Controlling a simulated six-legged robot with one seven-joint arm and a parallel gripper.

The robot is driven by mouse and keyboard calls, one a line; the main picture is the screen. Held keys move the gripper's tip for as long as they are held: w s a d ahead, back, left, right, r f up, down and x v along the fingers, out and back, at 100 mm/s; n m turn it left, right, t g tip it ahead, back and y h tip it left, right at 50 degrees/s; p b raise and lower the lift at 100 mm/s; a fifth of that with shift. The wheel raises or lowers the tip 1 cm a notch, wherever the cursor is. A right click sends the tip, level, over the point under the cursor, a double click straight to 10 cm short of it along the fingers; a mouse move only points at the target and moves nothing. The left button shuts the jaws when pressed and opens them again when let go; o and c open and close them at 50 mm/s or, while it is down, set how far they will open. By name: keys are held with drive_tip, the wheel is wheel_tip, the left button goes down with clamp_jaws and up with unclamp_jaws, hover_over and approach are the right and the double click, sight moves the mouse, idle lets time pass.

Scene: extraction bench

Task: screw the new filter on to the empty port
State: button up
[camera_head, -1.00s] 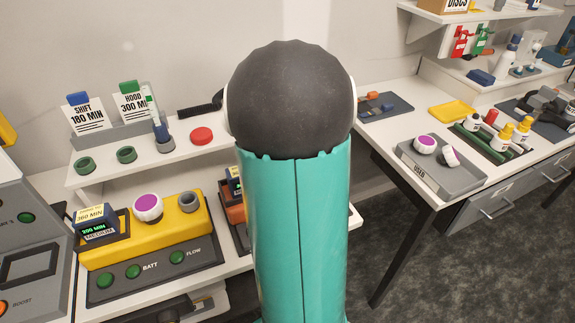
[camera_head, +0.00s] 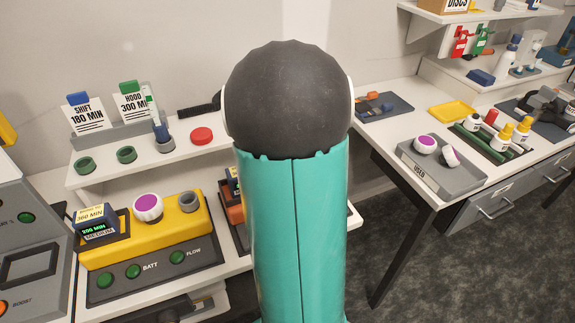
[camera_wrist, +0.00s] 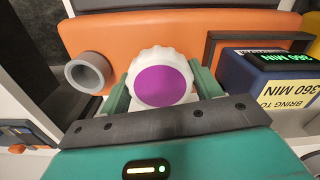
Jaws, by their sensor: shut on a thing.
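In the wrist view my gripper (camera_wrist: 162,84) has its green fingers on both sides of a white ribbed filter (camera_wrist: 186,64) with a purple face, and is shut on it. The filter is in front of the orange unit (camera_wrist: 220,35); its far side is hidden, so I cannot tell how it sits on a port. An empty grey port ring (camera_wrist: 73,77) is on the orange unit, left of the filter. In the head view my arm hides the gripper and most of the orange unit (camera_head: 234,214).
A dark blue display block (camera_wrist: 270,85) is close on the right in the wrist view. In the head view a yellow unit (camera_head: 183,237) carries a purple-faced filter (camera_head: 148,208) and a grey port (camera_head: 190,202). A USED tray (camera_head: 455,186) holds two more filters.

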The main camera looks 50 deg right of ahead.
drive_tip(key=m, duration=0.8)
drive_tip(key=shift+m, duration=0.4)
drive_tip(key=o, duration=1.2)
wheel_tip(320, 180, up, 14)
drive_tip(key=shift+f, duration=0.1)
